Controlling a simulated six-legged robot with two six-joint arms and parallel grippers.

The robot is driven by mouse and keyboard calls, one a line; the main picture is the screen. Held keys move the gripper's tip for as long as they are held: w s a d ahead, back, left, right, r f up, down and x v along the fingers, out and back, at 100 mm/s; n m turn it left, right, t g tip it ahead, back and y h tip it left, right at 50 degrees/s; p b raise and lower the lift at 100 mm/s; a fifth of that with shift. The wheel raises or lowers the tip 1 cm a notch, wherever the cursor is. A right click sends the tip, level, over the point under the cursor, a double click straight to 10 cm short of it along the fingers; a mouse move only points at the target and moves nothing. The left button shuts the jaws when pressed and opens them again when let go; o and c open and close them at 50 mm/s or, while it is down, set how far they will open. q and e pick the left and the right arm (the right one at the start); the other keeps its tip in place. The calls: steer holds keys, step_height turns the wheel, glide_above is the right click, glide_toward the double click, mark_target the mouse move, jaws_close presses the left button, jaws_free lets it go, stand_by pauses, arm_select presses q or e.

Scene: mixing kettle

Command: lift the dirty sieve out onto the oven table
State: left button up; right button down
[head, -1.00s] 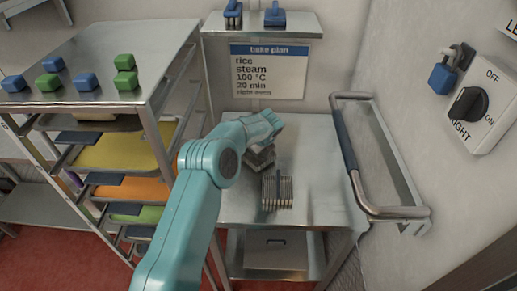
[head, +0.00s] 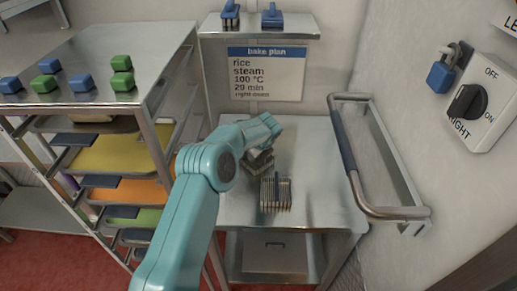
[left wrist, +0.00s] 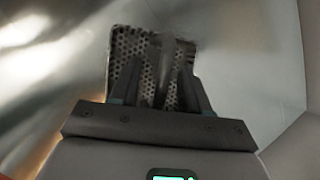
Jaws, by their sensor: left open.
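The sieve (head: 276,194) is a small grey metal piece with a ribbed look, on the steel table (head: 318,195) under the bake plan sign. In the left wrist view the sieve (left wrist: 127,46) is a perforated plate with a blurred upright grip between my fingers. My left gripper (head: 264,167) is dark grey, at the end of the teal arm, just behind the sieve. In the left wrist view my left gripper (left wrist: 160,72) is open, its fingers on either side of the grip. I cannot tell whether they touch it. My right gripper is not in view.
A rack (head: 150,30) with coloured blocks and trays stands at left. A large steel handle (head: 390,212) borders the table's right side. A shelf (head: 300,33) with two blue-handled items is above the sign. A switch (head: 467,100) is on the right wall. The table's right part is clear.

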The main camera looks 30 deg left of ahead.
arm_select(q)
steer(key=b+v, duration=0.3)
steer(key=v, duration=1.3)
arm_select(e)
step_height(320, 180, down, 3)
arm_select(q)
steer(key=shift+s, duration=0.1)
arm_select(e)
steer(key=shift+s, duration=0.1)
